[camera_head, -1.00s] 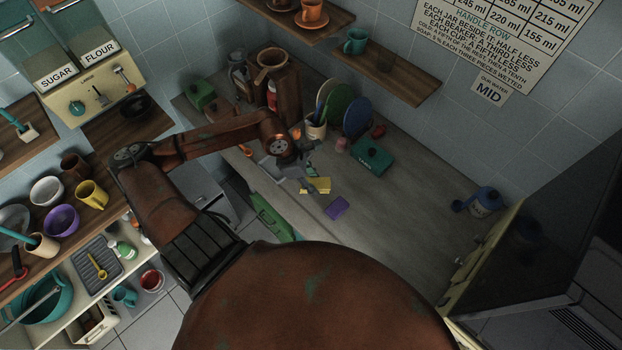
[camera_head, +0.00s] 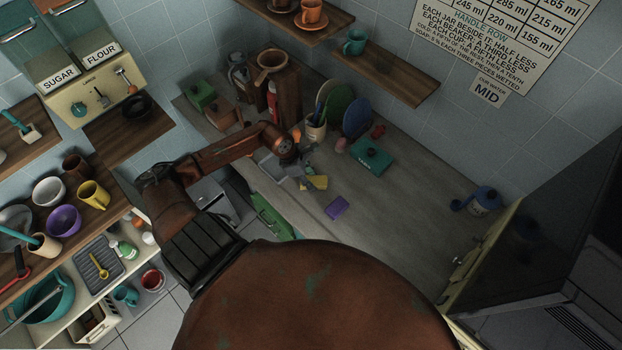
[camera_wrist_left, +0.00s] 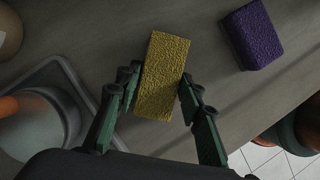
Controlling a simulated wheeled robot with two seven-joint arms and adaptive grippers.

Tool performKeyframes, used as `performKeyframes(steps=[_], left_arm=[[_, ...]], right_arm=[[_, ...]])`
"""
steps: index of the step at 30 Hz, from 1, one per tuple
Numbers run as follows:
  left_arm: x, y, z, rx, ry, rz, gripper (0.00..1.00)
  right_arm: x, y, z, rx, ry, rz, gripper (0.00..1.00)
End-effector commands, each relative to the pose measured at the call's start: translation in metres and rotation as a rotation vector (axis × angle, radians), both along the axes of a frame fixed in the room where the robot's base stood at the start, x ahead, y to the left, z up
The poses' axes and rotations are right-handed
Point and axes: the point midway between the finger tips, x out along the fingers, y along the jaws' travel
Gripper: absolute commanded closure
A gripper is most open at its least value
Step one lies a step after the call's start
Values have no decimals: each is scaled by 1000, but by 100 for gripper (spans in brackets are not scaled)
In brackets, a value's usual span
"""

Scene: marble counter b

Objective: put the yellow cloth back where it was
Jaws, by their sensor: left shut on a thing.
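The yellow cloth (camera_head: 319,182), a thick, rough, block-like piece, shows beside my left gripper (camera_head: 308,183) at the counter's front part, right of the sink. In the left wrist view the yellow cloth (camera_wrist_left: 163,75) sits between the two green fingers of my left gripper (camera_wrist_left: 158,95), which is shut on it. Its far end sticks out beyond the fingertips. I cannot tell how far it is above the counter. My right gripper is not in view.
A similar purple block (camera_head: 336,207) lies on the counter near the front edge. The sink (camera_head: 268,165) is just left of the gripper. A teal box (camera_head: 371,160) and a crock of utensils (camera_head: 315,131) stand behind. The counter to the right is largely clear.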

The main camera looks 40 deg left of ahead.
Motion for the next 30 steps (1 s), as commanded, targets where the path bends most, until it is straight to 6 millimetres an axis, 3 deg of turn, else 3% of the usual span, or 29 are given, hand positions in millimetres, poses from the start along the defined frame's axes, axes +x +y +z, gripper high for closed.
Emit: performKeyframes(steps=[4,5,12,23,30], left_arm=[[0,0,-3,0,0,0,91],[0,0,-3,0,0,0,64],[0,0,-2,0,0,0,48],[0,0,2,-1,0,1,47],[-10,13,37,5,-1,-1,47]], right_arm=[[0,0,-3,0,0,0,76],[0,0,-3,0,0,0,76],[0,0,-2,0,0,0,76],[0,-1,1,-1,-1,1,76],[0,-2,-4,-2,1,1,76]])
